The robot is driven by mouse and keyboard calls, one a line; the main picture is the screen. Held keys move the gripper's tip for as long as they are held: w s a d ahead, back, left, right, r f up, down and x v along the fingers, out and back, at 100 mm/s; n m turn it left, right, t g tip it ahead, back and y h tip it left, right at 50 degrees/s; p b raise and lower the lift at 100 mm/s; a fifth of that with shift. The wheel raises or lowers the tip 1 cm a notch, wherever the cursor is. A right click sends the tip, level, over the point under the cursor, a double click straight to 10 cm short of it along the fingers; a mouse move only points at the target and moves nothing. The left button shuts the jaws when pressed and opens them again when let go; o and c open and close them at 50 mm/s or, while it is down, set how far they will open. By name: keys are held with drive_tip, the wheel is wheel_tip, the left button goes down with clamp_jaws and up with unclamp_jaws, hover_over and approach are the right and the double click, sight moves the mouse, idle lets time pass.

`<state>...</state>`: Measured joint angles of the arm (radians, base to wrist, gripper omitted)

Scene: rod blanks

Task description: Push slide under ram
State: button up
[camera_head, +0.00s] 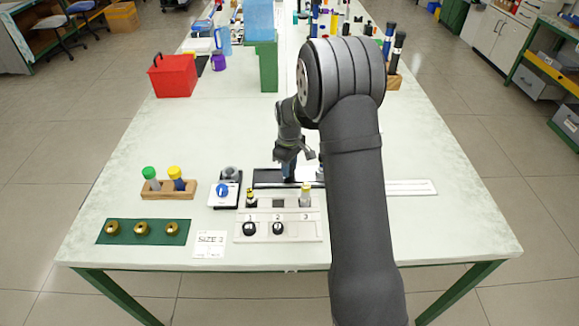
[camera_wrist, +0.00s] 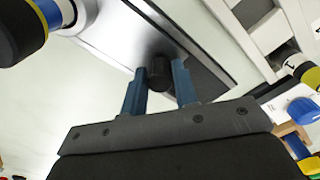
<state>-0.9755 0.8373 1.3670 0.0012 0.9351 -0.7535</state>
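The slide track (camera_head: 268,178), a dark strip, lies behind the numbered block and runs right behind my arm. In the wrist view the slide (camera_wrist: 165,45) is a shiny metal plate with dark edges, bearing a black knob (camera_wrist: 158,76). My gripper (camera_head: 289,172) is low over the track. Its two blue fingers (camera_wrist: 159,78) stand close on either side of the knob and appear shut on it. A black cylinder with blue and yellow bands (camera_wrist: 25,28) is at the upper left of the wrist view; I cannot tell if it is the ram. My arm hides that area in the head view.
A red toolbox (camera_head: 173,76) stands farther back.

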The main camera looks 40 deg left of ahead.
sight(301, 174)
clamp_jaws()
drive_tip(key=shift+w+d, duration=1.35)
drive_tip(key=shift+o, duration=2.3)
unclamp_jaws()
drive_tip(key=shift+r, duration=0.25)
wheel_tip(301, 174, up, 17)
